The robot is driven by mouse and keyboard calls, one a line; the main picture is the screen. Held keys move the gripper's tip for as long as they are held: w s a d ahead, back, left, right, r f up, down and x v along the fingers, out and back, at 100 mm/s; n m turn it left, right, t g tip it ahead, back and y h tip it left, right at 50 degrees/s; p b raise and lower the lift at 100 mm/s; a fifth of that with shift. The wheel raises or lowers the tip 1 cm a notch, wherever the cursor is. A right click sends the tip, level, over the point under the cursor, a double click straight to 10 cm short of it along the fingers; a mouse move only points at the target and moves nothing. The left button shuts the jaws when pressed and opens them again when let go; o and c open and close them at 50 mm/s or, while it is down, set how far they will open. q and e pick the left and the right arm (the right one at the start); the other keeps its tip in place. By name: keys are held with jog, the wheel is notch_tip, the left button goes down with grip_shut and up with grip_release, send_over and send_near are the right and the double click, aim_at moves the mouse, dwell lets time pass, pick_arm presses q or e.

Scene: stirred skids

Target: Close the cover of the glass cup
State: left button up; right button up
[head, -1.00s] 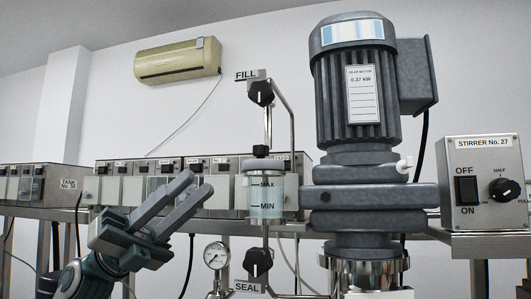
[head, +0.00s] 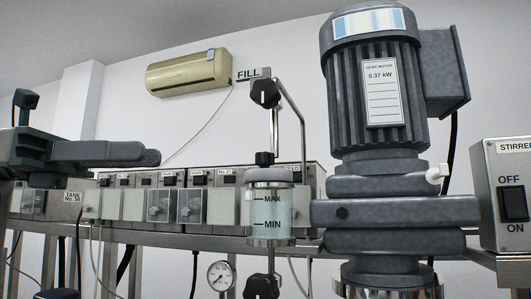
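The glass cup (head: 272,212), marked MAX and MIN, stands between the FILL and SEAL fittings, left of the motor, with clear liquid in it. Its grey cover (head: 269,175) with a black knob (head: 264,159) is at the cup's top; I cannot tell whether it is fully seated. My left gripper (head: 152,157) is at the left, well apart from the cup, with its fingers pointing right toward the cover, slightly above its level. The fingers overlap edge-on; the gap seen earlier suggests they are open, with nothing between them. My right gripper is not in view.
The FILL valve knob (head: 265,93) and its bent pipe (head: 294,110) stand above the cup. The grey gear motor (head: 375,90) and its flange (head: 395,212) crowd its right side. A row of switch boxes (head: 185,180) lies behind. A pressure gauge (head: 220,276) hangs below left.

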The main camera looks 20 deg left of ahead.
aim_at(264, 153)
pick_arm(q)
jog(key=p+x, duration=0.6)
jog(key=x, duration=1)
jog(key=shift+d, duration=0.15)
jog(key=shift+w+d+p, duration=0.15)
jog(key=shift+d+p, duration=0.15)
jog(key=shift+d, duration=0.3)
jog(key=shift+f, duration=0.1)
grip_shut()
